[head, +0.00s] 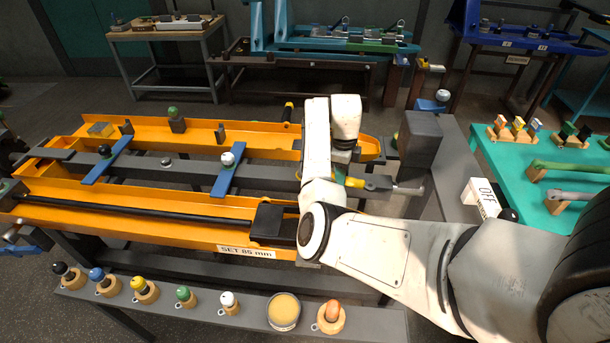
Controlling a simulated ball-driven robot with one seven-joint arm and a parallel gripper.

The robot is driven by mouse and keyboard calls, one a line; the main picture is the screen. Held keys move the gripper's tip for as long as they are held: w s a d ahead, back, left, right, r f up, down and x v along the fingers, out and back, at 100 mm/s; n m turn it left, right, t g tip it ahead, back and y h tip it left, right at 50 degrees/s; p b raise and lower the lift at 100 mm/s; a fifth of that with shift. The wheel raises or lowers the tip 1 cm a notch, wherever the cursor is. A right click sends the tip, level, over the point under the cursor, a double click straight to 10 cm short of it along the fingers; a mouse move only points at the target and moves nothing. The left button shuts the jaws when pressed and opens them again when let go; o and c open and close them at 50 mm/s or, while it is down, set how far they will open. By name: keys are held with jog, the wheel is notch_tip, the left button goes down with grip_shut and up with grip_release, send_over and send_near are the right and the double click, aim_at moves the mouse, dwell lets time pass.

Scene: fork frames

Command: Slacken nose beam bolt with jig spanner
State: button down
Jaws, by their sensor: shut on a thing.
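My gripper (342,158) points down at the right end of the orange fork frame (190,232), partly hidden by my own white arm. It is shut on what looks like the jig spanner (378,183), a dark grey piece with a yellow band at its left. The fingertips are too small and covered to see clearly. A pale metal rod (409,190) shows just right of the spanner's grey end, below a dark grey upright block (420,140). I cannot tell whether the spanner touches it or which part is the nose beam bolt.
Two blue cross bars (107,160) lie over the frame. A front shelf holds several coloured knobs (138,284) and a round tin (284,311). At right are a white OFF box (480,195) and a teal table (505,165) with tool racks and handles. Other benches stand behind.

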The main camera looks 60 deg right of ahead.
jog(key=shift+w+d+r+n+b, duration=0.1)
jog(key=shift+w+d+n+b, duration=0.2)
jog(key=shift+d+n, duration=0.7)
jog(key=shift+w+d+n+b, duration=0.2)
jog(key=shift+w+d+n, duration=0.15)
jog(key=shift+d+n, duration=0.65)
dwell(0.7)
jog(key=shift+w+d+n+b, duration=0.5)
jog(key=shift+d+n, duration=0.1)
jog(key=shift+n, duration=0.15)
jog(key=shift+w+d+n+b, duration=0.45)
jog(key=shift+d+n, duration=0.1)
jog(key=shift+n, duration=0.2)
dwell(1.0)
jog(key=shift+s+a+m+p, duration=0.4)
jog(key=shift+a+m+p, duration=0.1)
jog(key=shift+p, duration=0.25)
dwell(0.4)
jog(key=c, duration=1.3)
grip_release()
jog(key=shift+c, duration=0.2)
grip_shut()
